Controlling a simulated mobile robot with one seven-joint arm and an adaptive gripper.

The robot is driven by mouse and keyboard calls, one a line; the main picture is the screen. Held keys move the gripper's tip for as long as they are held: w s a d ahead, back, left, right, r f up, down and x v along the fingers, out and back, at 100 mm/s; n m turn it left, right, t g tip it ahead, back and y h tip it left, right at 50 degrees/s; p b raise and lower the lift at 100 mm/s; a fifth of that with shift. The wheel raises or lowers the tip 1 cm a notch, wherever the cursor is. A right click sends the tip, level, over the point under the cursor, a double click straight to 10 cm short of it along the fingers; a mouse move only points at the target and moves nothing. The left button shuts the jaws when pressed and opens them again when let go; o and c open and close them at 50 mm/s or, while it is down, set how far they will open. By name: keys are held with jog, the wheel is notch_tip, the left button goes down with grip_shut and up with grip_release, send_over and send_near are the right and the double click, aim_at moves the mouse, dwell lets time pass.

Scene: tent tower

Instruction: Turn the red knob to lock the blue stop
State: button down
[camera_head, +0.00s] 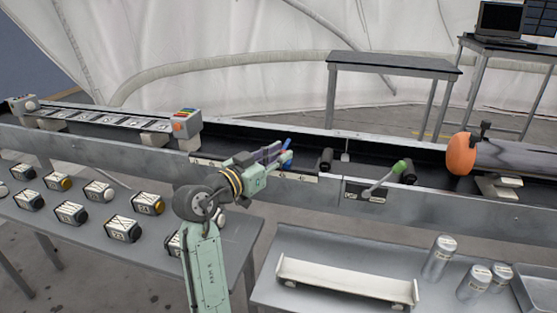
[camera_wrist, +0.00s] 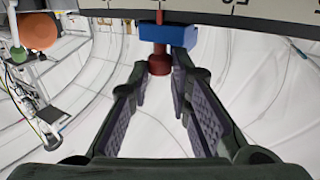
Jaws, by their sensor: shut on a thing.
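The red knob (camera_wrist: 160,62) shows in the wrist view, under the blue stop (camera_wrist: 170,35) on the edge of a marked scale. My gripper (camera_wrist: 160,78) has its two fingertips on either side of the knob and is shut on it. In the head view my gripper (camera_head: 278,156) reaches to the rail of the long bench, where bits of the blue stop (camera_head: 287,157) show beside the fingers. The red knob is hidden there behind the fingers.
A green-tipped lever (camera_head: 383,177) stands on the rail to the right, near an orange-ended cylinder (camera_head: 462,154). A grey box with coloured buttons (camera_head: 186,123) is to the left. Several labelled blocks (camera_head: 122,230) lie on the front table. A white tray (camera_head: 345,280) lies at front right.

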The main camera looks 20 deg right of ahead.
jog(key=shift+d, duration=0.1)
jog(key=c, duration=1.5)
grip_release()
jog(key=shift+o, duration=0.2)
jog(key=v, duration=1.2)
